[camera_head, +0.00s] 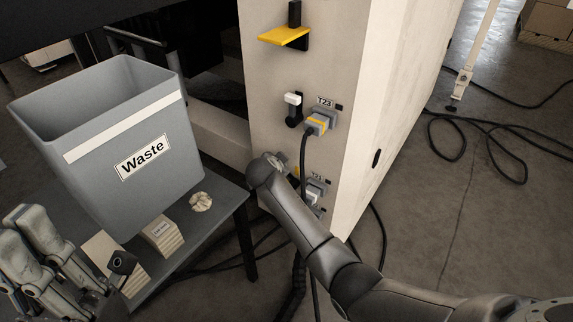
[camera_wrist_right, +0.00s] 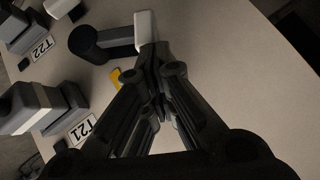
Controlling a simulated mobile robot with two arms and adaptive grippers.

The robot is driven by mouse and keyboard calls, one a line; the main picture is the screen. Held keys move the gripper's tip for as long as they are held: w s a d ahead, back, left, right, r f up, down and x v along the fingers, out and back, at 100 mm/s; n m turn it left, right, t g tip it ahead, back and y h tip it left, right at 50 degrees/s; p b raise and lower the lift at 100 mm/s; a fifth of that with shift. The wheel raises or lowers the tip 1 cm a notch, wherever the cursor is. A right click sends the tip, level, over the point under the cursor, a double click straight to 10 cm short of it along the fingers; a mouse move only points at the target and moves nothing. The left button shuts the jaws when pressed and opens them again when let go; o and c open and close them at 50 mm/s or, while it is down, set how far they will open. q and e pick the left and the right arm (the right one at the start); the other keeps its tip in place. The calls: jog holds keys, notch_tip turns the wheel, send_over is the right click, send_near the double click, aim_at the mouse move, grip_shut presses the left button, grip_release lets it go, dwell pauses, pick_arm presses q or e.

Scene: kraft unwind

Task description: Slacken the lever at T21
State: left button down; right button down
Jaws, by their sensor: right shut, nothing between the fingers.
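A black lever with a white end (camera_wrist_right: 146,30) stands out from the beige panel in the right wrist view. The T21 tag (camera_wrist_right: 82,130) and its plug (camera_wrist_right: 38,108) are at the lower left, and the T22 tag (camera_wrist_right: 42,48) is at the upper left. I cannot tell for certain which tag the lever belongs to. My right gripper (camera_wrist_right: 152,62) is shut and empty, its tips close to the white end; contact is unclear. In the head view my right arm (camera_head: 268,172) hides this spot. My left gripper (camera_head: 35,238) is at the lower left, its opening unclear.
The T23 tag (camera_head: 325,102), its plug (camera_head: 318,123) and a white-tipped lever (camera_head: 292,100) are higher on the cabinet (camera_head: 395,90). A yellow ledge (camera_head: 284,37) juts out above. A grey waste bin (camera_head: 125,185) stands on the table at left. Cables (camera_head: 495,155) lie on the floor.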

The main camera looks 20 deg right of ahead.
jog(key=shift+w+a+f, duration=0.2)
jog(key=shift+w+f, duration=0.1)
jog(key=shift+w, duration=0.05)
dwell(0.4)
jog(key=shift+r, duration=0.1)
notch_tip(320, 180, up, 10)
jog(key=shift+f, duration=0.1)
dwell(0.3)
